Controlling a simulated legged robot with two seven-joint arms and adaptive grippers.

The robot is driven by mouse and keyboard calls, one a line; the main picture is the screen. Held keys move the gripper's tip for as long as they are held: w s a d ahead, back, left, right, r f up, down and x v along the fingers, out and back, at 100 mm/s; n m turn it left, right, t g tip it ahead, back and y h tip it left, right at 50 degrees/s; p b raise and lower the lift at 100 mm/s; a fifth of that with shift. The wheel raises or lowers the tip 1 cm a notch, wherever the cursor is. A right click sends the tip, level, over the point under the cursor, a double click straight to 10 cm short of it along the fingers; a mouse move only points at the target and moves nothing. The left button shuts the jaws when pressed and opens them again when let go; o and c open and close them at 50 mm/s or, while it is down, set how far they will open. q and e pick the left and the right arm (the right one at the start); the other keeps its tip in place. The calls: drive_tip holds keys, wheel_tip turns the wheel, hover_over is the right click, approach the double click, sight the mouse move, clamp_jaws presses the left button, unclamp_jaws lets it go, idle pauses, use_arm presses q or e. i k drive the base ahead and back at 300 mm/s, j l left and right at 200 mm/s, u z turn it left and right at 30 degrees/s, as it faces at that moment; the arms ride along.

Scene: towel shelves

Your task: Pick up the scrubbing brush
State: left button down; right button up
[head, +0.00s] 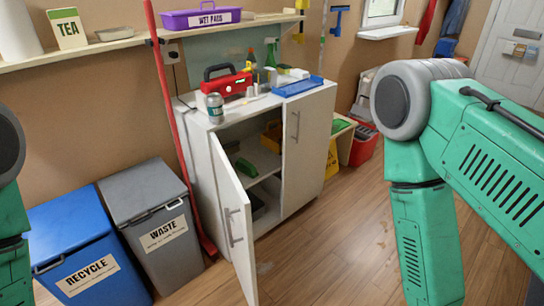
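No object can be named with certainty as the scrubbing brush. A small green object (245,167) lies on the inner shelf of the white cabinet (308,150); it may be the brush, but it is too small to tell. The cabinet's left door (236,235) stands open toward me and its right door is shut. My green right arm fills the right side, and a bit of my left arm shows at the left edge. Neither gripper is in the picture.
A red toolbox (226,80), a can (215,108), and a blue tray (297,87) sit on the cabinet top. A blue recycle bin (75,240) and a grey waste bin (150,215) stand left. A red pole (172,120) leans beside the cabinet. Wood floor (335,235) is clear.

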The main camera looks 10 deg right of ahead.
sight(243, 165)
drive_tip(key=i+l+u, duration=0.85)
drive_tip(key=l, duration=0.3)
drive_tip(key=i+l+u, duration=0.25)
drive_tip(key=l, duration=0.2)
